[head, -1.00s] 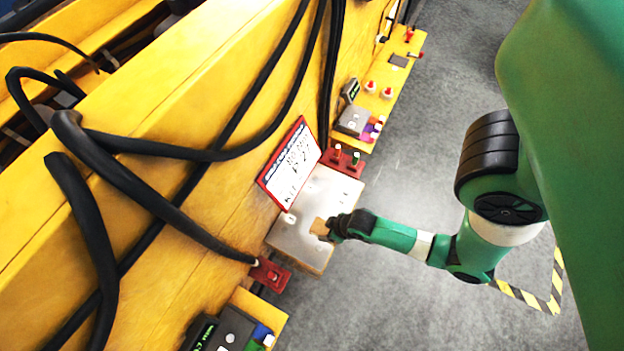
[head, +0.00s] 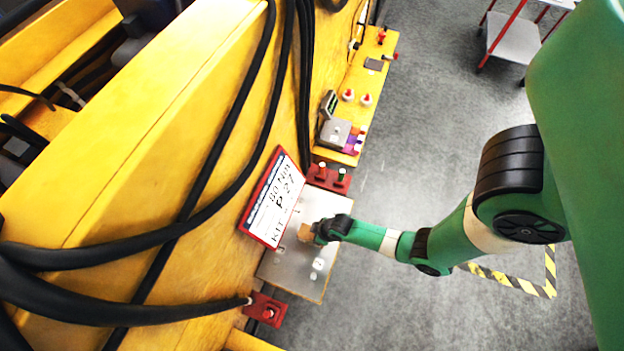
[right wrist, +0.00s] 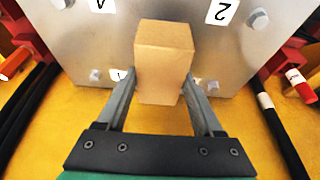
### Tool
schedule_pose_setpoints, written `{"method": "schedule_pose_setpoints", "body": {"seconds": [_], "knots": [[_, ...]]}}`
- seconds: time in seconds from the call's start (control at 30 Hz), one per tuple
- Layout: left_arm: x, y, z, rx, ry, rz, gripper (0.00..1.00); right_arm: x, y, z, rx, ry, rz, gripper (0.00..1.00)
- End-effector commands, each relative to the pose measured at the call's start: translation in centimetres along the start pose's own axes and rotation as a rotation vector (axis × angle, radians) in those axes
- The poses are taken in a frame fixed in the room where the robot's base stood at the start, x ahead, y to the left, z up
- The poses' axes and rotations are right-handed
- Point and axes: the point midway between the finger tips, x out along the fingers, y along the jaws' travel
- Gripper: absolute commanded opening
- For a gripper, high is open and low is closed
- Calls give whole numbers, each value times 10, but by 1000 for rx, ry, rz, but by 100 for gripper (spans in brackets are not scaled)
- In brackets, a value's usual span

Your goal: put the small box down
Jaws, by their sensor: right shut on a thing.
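My right gripper (head: 313,232) is shut on a small brown cardboard-like box (head: 304,233), over the grey metal plate (head: 292,284) beside the yellow structure. In the right wrist view, the two fingers of the gripper (right wrist: 161,78) press the sides of the box (right wrist: 163,45). Behind the box is the plate (right wrist: 112,40) with bolts and white number labels, including a 2 (right wrist: 222,11). The box hides the plate's middle. I cannot tell whether it touches the plate. My left gripper is not in view.
A red-framed sign (head: 274,198) stands at the plate's left edge. Red blocks (head: 328,177) and (head: 265,309) sit at both ends of the plate. Black cables (head: 110,310) cross the yellow structure (head: 150,120). Open grey floor (head: 430,110) lies to the right, with a cart (head: 515,40) beyond.

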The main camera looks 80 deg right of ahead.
Motion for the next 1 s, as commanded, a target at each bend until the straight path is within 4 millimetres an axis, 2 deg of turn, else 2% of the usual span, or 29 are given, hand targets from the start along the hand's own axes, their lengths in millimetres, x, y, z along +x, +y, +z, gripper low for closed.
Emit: {"method": "schedule_pose_setpoints", "body": {"seconds": [0.07,0.3,0.7,0.73,0.87,1.0], "knots": [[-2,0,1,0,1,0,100,2,1,0,1,2,0,0],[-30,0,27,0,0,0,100,39,3,14,3,2,1,0],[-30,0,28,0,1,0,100,40,4,14,4,2,2,0],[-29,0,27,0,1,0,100,39,3,14,4,0,2,74],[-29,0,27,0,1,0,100,39,3,14,4,0,2,97],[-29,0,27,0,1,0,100,39,3,14,4,0,2,98]]}}
